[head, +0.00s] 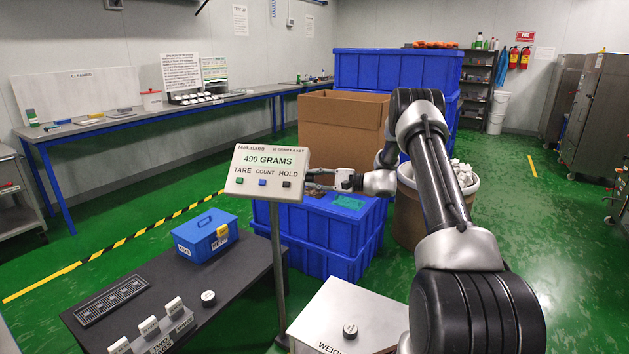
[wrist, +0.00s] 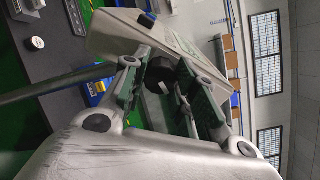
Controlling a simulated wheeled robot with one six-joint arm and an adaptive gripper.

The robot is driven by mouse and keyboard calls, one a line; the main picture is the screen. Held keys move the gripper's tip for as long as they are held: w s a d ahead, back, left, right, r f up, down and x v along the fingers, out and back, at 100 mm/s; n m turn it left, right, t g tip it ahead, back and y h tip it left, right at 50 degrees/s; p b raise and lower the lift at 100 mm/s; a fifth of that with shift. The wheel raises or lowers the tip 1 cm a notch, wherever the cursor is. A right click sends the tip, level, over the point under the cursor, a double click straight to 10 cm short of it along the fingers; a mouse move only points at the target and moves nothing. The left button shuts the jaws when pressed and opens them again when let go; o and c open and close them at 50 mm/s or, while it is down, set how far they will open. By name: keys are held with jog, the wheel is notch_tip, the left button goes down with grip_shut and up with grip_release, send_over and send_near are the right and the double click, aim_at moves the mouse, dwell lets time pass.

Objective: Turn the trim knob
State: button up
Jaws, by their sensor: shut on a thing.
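The grey display box (head: 268,172) stands on a thin post and reads 490 GRAMS, with TARE, COUNT and HOLD buttons. My gripper (head: 315,180) reaches its right side from the right. In the wrist view the gripper (wrist: 162,76) has its two fingers on either side of a dark knob (wrist: 158,72) at the side of the display box (wrist: 130,38), and is shut on it. The fingers hide part of this knob, and its turn angle cannot be read.
A metal weigh box (head: 335,305) with another knob (head: 350,330) is at the front. Blue crates (head: 330,255) stand below my gripper.

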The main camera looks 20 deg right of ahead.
jog(key=shift+m, duration=2.7)
jog(key=o, duration=1.1)
jog(key=shift+c, duration=0.2)
jog(key=v, duration=1.2)
jog(key=shift+d, duration=0.1)
